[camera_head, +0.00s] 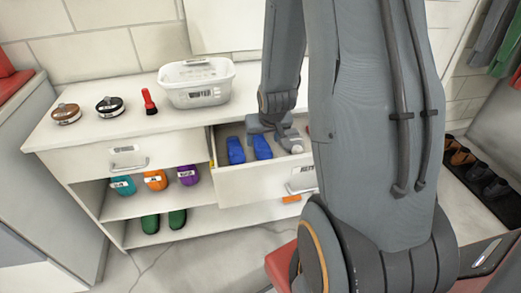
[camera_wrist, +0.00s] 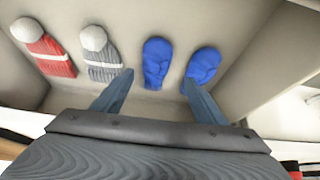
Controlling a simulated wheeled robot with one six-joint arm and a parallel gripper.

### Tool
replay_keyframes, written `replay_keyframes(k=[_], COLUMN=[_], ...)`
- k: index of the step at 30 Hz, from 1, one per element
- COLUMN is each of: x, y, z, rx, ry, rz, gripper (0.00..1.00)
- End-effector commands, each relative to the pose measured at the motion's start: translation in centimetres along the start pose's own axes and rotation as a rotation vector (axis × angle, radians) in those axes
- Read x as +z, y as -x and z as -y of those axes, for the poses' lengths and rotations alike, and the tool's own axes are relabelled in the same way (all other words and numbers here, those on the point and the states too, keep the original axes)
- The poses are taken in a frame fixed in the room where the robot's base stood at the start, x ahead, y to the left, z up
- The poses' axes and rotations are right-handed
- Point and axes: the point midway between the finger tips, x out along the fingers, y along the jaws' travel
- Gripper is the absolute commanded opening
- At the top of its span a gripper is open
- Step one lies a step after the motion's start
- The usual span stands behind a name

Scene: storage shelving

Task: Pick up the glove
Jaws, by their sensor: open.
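Two blue gloves lie side by side in the open drawer. The left glove (camera_head: 236,150) and the right glove (camera_head: 262,148) show in the head view. In the wrist view, one glove (camera_wrist: 157,62) lies ahead between my fingertips, and the other glove (camera_wrist: 203,65) is just ahead of the right fingertip. My gripper (camera_head: 279,133) is over the drawer and also shows in the wrist view (camera_wrist: 158,78). Its fingers are spread, with nothing held. I cannot tell its exact height above the gloves. My arm hides part of the drawer in the head view.
A grey knit hat (camera_wrist: 101,55) and a red knit hat (camera_wrist: 44,50) lie left of the gloves in the wrist view. The drawer (camera_head: 250,187) has walls close around them. A white basket (camera_head: 196,92) stands on the counter (camera_head: 75,135) above.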

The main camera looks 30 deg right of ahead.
Motion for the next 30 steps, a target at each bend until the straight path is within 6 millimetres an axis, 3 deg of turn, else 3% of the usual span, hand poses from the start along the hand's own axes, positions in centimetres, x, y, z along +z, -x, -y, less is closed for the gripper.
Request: replay_keyframes(k=[4, 16, 24, 30], x=[-0.5, -0.8, -1.1, -1.1], y=[-1.6, -4.9, -8.2, -9.0], z=[-0.8, -0.7, -0.8, -0.8], rx=[0.004, 0.003, 0.003, 0.003], ry=[-0.012, -0.011, -0.01, -0.01], rz=[-0.029, -0.031, -0.031, -0.032], gripper=[0.66, 0.66, 0.66, 0.66])
